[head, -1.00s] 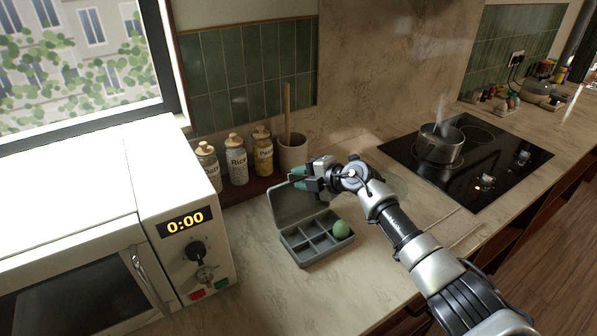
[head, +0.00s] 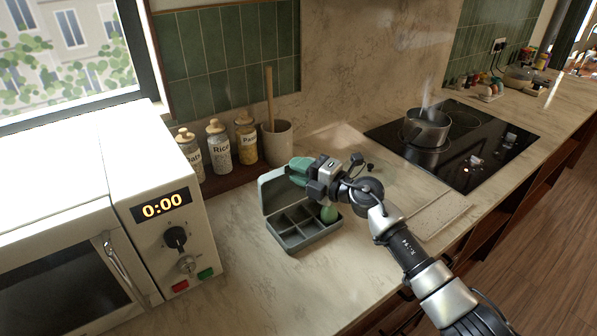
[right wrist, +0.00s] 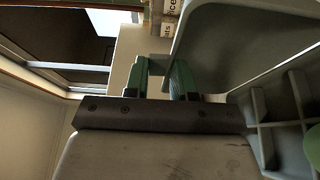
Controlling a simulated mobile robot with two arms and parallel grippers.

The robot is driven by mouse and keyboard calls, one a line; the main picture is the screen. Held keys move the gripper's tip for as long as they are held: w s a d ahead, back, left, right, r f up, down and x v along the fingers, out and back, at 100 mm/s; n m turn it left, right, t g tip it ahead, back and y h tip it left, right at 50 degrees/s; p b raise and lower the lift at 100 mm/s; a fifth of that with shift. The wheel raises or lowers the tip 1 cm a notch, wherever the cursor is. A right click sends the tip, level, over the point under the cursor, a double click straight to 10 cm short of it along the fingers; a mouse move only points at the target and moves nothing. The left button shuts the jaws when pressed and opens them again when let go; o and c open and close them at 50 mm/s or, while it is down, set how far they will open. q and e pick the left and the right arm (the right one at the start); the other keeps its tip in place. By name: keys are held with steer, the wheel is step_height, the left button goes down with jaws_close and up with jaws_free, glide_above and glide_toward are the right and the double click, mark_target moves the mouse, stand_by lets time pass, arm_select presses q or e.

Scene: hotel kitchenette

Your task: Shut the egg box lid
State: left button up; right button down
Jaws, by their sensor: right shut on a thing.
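The grey-green egg box (head: 293,240) stands on the counter with its lid (head: 272,194) raised at the back. A green egg (head: 329,214) sits in a compartment at the right end, partly hidden by my arm; the other visible compartments look empty. My right gripper (head: 300,170) is at the lid's upper edge, shut on the lid. In the right wrist view the green fingers (right wrist: 162,82) are at the lid's edge, with the lid (right wrist: 235,40) to their right. The egg (right wrist: 313,145) shows at the right edge there. My left gripper is not in view.
A white microwave (head: 150,215) stands to the left. Jars (head: 219,147) and a utensil crock (head: 277,143) stand behind the box. A steaming pot (head: 427,128) is on the hob (head: 470,150) to the right. The counter in front of the box is clear.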

steer(key=c, duration=1)
jaws_free()
steer(key=shift+o, duration=0.2)
steer(key=shift+d, duration=0.1)
steer(key=b+v, duration=0.1)
steer(key=v, duration=0.9)
steer(key=shift+s+d, duration=0.25)
